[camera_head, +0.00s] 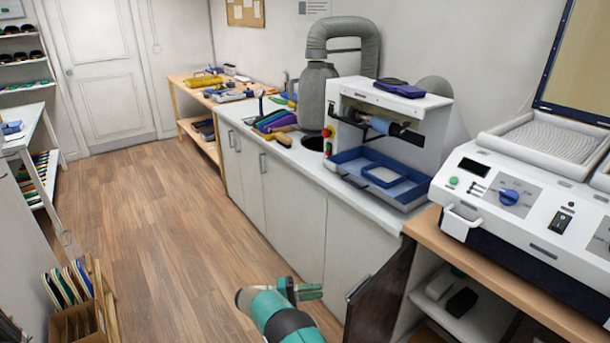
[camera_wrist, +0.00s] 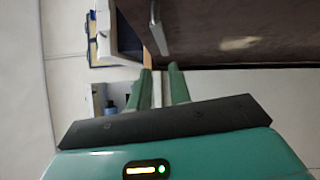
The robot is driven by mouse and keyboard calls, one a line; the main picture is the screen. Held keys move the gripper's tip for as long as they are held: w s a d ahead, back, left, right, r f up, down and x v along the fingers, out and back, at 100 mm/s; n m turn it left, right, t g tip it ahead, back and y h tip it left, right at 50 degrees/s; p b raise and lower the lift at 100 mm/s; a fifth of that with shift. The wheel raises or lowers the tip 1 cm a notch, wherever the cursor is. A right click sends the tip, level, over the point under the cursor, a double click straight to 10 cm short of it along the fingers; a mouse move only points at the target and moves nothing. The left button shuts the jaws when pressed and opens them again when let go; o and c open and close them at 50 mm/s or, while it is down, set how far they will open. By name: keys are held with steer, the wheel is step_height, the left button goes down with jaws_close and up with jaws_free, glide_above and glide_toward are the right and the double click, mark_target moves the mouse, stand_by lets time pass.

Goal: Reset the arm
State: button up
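My gripper (camera_head: 308,291) is at the bottom middle of the head view, in front of the white cabinet fronts and left of a dark brown cabinet door (camera_head: 385,298) that stands ajar. In the wrist view my gripper (camera_wrist: 160,70) shows two green fingers with a gap between them and nothing in the gap. The dark door (camera_wrist: 240,35) fills the upper right there, with a metal handle (camera_wrist: 157,28) just beyond the fingertips. The fingers appear apart from the handle.
A white machine with a blue tray (camera_head: 385,178) stands on the counter. A control unit (camera_head: 525,205) sits on the wooden bench at right, above an open shelf (camera_head: 470,318). A wooden box of boards (camera_head: 75,318) is at lower left. The wood floor (camera_head: 160,230) is clear.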

steer(key=w+d+r+t+y, duration=0.25)
steer(key=w+r+t, duration=0.4)
steer(key=r, duration=0.55)
steer(key=w+d+r+t+y, duration=0.1)
steer(key=w+r+t+y, duration=0.35)
steer(key=w+r, duration=0.5)
steer(key=s+r+n+t+y, duration=0.1)
steer(key=s+r+t+y, duration=0.2)
steer(key=r, duration=0.7)
steer(key=s+r+t+y, duration=0.1)
steer(key=r+t+y, duration=0.1)
steer(key=r+y, duration=0.6)
steer(key=s+r+n+g+y, duration=0.1)
steer(key=s+r+g+y, duration=0.3)
steer(key=s, duration=1.3)
steer(key=s+d+f+m+g+h, duration=0.1)
steer(key=s+d+f+g, duration=0.1)
steer(key=s, duration=0.8)
steer(key=s+d+f+m+g, duration=0.1)
steer(key=s+d+f, duration=0.3)
steer(key=s, duration=0.6)
steer(key=s+d+f+m+g+h, duration=0.1)
steer(key=s+d+f+g, duration=0.2)
steer(key=s, duration=0.7)
steer(key=shift+s+f+m+g+h, duration=0.3)
steer(key=shift+s+f+m+g, duration=0.1)
steer(key=shift+f+g, duration=0.1)
